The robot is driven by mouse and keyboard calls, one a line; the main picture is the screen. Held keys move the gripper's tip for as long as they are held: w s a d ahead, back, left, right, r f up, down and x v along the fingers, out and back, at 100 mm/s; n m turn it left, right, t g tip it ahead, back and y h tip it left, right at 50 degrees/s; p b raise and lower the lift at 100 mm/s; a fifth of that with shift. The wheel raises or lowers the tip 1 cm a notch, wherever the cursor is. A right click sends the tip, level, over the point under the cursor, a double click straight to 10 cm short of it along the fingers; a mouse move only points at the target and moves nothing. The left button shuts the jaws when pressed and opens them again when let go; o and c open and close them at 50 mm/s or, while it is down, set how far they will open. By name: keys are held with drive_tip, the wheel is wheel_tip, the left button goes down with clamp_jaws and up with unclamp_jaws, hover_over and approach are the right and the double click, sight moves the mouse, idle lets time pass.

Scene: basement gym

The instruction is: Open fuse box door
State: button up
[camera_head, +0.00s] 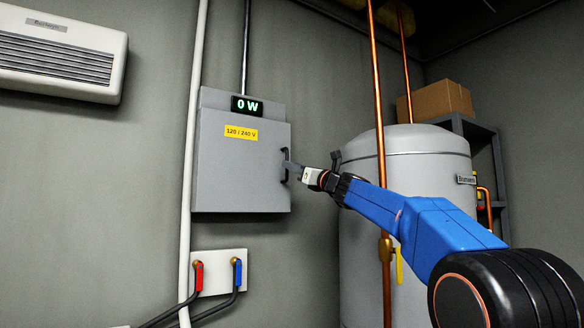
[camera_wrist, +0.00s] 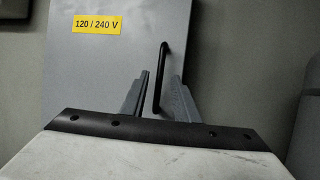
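The grey fuse box (camera_head: 225,160) is on the wall, with its door (camera_head: 240,180) looking shut. A yellow "120 / 240 V" label (camera_head: 241,132) is on the door and also shows in the wrist view (camera_wrist: 97,26). A black bar handle (camera_head: 285,166) is at the door's right edge; it also shows in the wrist view (camera_wrist: 161,70). My gripper (camera_head: 292,168) is at the handle. In the wrist view my gripper's fingers (camera_wrist: 157,98) are apart, with the handle between them. Contact with the handle cannot be made out.
A grey tank (camera_head: 410,165) and copper pipes (camera_head: 377,90) stand right of the box, close to my arm. A white pipe (camera_head: 193,120) runs along its left. A plate with red and blue plugs (camera_head: 219,273) is below. A heater (camera_head: 60,55) hangs upper left.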

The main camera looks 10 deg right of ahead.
drive_tip(key=shift+w+a+r, duration=0.25)
drive_tip(key=shift+w, duration=0.25)
clamp_jaws()
drive_tip(key=shift+s, duration=0.15)
